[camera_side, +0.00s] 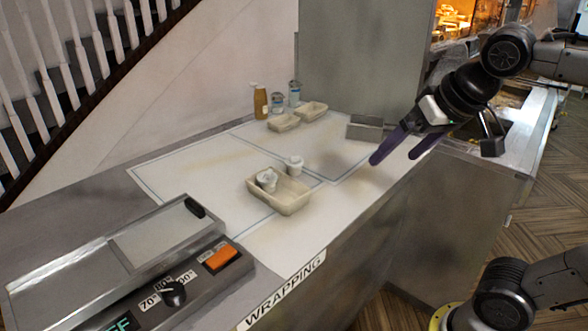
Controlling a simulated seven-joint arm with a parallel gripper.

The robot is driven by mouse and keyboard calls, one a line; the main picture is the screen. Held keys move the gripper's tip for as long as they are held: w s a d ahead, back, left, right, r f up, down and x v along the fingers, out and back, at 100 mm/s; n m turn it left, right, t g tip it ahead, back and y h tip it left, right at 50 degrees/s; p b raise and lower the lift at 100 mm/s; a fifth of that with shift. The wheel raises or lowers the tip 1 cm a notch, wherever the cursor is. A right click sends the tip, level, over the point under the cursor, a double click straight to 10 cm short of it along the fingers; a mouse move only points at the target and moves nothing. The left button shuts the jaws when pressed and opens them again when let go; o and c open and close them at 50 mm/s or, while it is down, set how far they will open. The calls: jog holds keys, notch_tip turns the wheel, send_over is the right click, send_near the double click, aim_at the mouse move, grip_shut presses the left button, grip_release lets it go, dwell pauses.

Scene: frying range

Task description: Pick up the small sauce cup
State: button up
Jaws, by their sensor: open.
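A small white cup (294,165) with a lid-like top stands upright at the back edge of a beige tray (293,205) on the white work surface. I cannot tell whether it touches the tray. A second small whitish item (267,178), which looks like a cup, sits inside the tray at its left end. I cannot tell from their looks which one is the sauce cup. My gripper (393,160) is to the right of both, above the right edge of the counter. Its two purple fingers are apart with nothing between them, pointing down and left.
Two more beige trays (283,123) (312,111), a brown bottle (260,101) and two small containers (278,103) (294,93) stand at the back. A grey metal block (365,128) is behind my gripper. A metal appliance (125,265) fills the front left. The surface between tray and gripper is clear.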

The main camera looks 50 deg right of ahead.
jog(key=w+d+r+m+h, duration=0.1)
jog(key=w+r+m, duration=0.1)
jog(key=w, duration=0.4)
jog(key=w+d+r+m, duration=0.1)
jog(key=w+d+r, duration=0.15)
jog(key=w, duration=0.25)
jog(key=m+g+h, duration=0.1)
jog(key=m+g, duration=0.2)
send_over(294, 161)
jog(key=s+a, duration=0.4)
jog(key=s, duration=0.1)
notch_tip(294, 161, down, 8)
jog(key=shift+g, duration=0.4)
jog(key=x, duration=1.3)
jog(key=shift+w+a+f, duration=0.2)
jog(key=shift+w+f, duration=0.1)
jog(key=shift+w, duration=0.15)
jog(key=shift+a+x, duration=0.15)
jog(key=shift+x, duration=1.4)
jog(key=shift+a+x, duration=0.15)
jog(key=shift+x, duration=1.4)
jog(key=c, duration=1.4)
jog(key=shift+r, duration=0.1)
